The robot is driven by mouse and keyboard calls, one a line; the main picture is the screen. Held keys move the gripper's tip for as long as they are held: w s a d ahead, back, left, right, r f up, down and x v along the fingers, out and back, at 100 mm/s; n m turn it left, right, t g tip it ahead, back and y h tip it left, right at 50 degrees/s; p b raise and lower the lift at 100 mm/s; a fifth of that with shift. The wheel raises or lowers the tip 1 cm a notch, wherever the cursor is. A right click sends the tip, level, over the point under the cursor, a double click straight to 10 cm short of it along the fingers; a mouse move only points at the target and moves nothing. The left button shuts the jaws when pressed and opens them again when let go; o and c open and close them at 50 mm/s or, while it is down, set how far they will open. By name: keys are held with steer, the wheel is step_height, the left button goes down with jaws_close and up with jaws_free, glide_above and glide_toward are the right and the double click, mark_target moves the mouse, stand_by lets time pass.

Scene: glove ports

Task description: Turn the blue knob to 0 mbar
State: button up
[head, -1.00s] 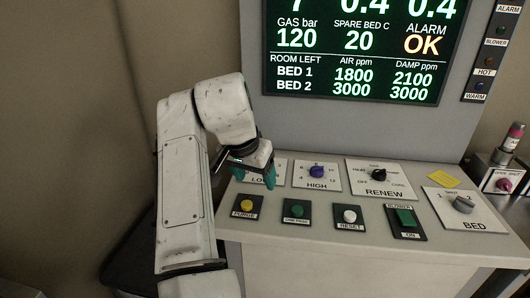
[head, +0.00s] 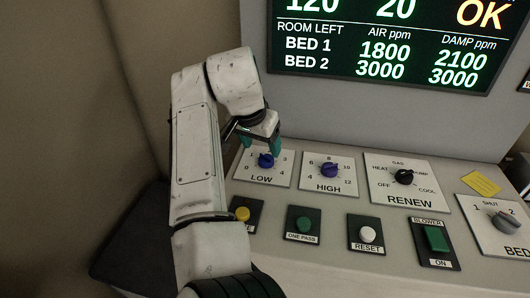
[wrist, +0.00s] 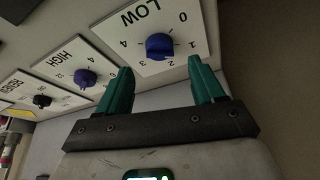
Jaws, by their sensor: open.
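A blue knob (head: 266,160) sits on the white LOW plate (head: 262,179), whose scale runs from 0 to 4. It also shows in the wrist view (wrist: 159,46). I cannot tell surely which number its pointer marks. A second blue knob (head: 329,170) sits on the HIGH plate to the right, also in the wrist view (wrist: 85,78). My gripper (head: 261,146) is open, with green fingers just above and behind the LOW knob in the head view. In the wrist view (wrist: 160,78) the LOW knob appears beyond the fingertips, between them, apparently not touched.
A RENEW knob (head: 404,177) and a BED knob (head: 506,222) stand farther right. A yellow button (head: 242,213), green button (head: 304,224), white button (head: 368,234) and green BLOWER switch (head: 436,239) line the front. The screen (head: 395,60) stands behind the panel.

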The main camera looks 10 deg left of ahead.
mark_target(265, 157)
steer(key=x, duration=0.5)
steer(key=shift+w+f, duration=0.1)
steer(key=shift+f, duration=0.25)
steer(key=c, duration=1)
steer(key=shift+d+r, duration=0.1)
steer(key=shift+c, duration=0.2)
